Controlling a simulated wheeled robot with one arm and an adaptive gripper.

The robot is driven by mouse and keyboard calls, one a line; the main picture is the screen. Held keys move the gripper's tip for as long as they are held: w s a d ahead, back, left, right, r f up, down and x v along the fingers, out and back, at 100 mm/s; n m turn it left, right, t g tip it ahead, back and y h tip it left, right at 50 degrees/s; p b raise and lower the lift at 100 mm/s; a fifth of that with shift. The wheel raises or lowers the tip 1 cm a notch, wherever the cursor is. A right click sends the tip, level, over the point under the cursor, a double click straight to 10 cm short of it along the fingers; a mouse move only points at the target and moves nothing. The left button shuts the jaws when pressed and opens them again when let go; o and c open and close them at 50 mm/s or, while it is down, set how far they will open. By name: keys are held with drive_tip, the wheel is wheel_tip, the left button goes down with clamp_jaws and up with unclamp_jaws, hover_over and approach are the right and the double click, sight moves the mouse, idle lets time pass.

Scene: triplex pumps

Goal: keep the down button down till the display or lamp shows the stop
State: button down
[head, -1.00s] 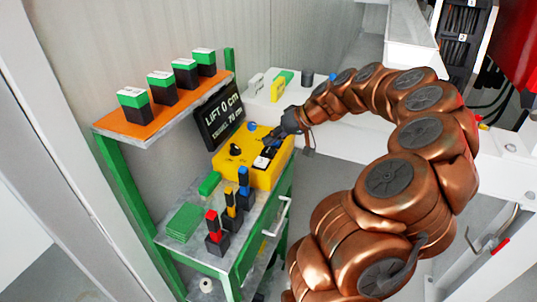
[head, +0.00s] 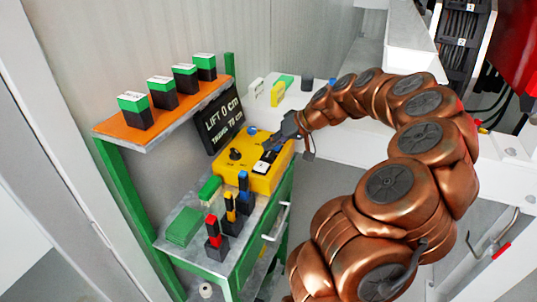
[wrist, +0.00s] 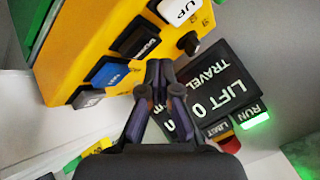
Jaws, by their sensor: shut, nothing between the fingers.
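The yellow control box (head: 262,183) stands on the green-framed bench. In the wrist view its black DOWN button (wrist: 136,36) lies beside the white UP button (wrist: 178,10). My gripper (head: 270,146) is shut and empty over the box. In the wrist view its fingertips (wrist: 159,66) are close by the DOWN button's edge; I cannot tell whether they touch it or whether it is pressed. The display (head: 222,120) reads LIFT 0 cm and TRAVEL 70 cm. Next to it the green RUN lamp (wrist: 257,119) glows; the red LIMIT lamp (wrist: 231,145) looks unlit.
A blue button (wrist: 108,72) sits beside the DOWN button. A black knob (head: 235,154) is on the box's left. Red, yellow and blue-topped pieces stand on the bench in front. Several green-and-white-topped blocks stand on the orange shelf (head: 168,124). A white ledge (head: 340,117) lies behind.

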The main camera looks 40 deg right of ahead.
sight(271, 154)
drive_tip(key=shift+f+b, duration=0.95)
drive_tip(key=shift+b, duration=0.4)
idle(1.2)
idle(2.9)
drive_tip(key=shift+r, duration=0.95)
drive_tip(key=shift+r, duration=0.15)
drive_tip(key=shift+r+p, duration=0.35)
drive_tip(key=shift+r, duration=2.05)
